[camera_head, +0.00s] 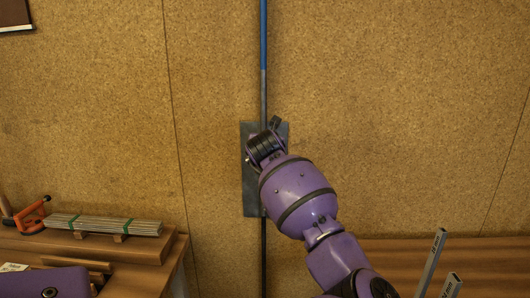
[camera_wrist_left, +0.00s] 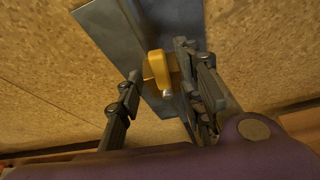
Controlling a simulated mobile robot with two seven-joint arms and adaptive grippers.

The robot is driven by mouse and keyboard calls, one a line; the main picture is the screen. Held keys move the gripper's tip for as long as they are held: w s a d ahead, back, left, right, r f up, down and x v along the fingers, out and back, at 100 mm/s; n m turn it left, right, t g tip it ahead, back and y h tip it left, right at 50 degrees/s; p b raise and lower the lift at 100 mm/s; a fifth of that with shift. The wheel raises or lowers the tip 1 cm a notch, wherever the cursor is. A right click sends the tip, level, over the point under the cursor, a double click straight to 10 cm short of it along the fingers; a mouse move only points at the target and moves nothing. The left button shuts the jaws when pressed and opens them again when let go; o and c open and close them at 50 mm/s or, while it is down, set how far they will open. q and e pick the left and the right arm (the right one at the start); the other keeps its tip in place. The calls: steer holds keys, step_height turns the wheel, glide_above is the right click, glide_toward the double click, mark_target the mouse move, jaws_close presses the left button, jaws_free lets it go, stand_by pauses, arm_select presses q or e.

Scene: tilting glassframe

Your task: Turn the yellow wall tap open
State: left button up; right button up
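The yellow tap (camera_wrist_left: 158,70) shows in the left wrist view in front of a grey metal wall plate (camera_wrist_left: 105,27). My left gripper (camera_wrist_left: 158,60) is at the tap, with one finger on each side of it. The fingers stand apart; a small gap shows on the left side, and I cannot tell whether the right finger touches the tap. In the head view the plate (camera_head: 250,198) is fixed upright on the wall, and my purple arm and left gripper (camera_head: 267,138) cover the tap. My right gripper is not in view.
A vertical pipe (camera_head: 263,45), blue at the top and dark below, runs along the wall. A wooden bench (camera_head: 150,246) at lower left holds bundled strips (camera_head: 105,224) and an orange tool (camera_head: 33,216). Metal bars (camera_head: 432,262) stand at lower right by a wooden surface (camera_head: 490,256).

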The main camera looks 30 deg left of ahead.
arm_select(q)
steer(key=v, duration=1)
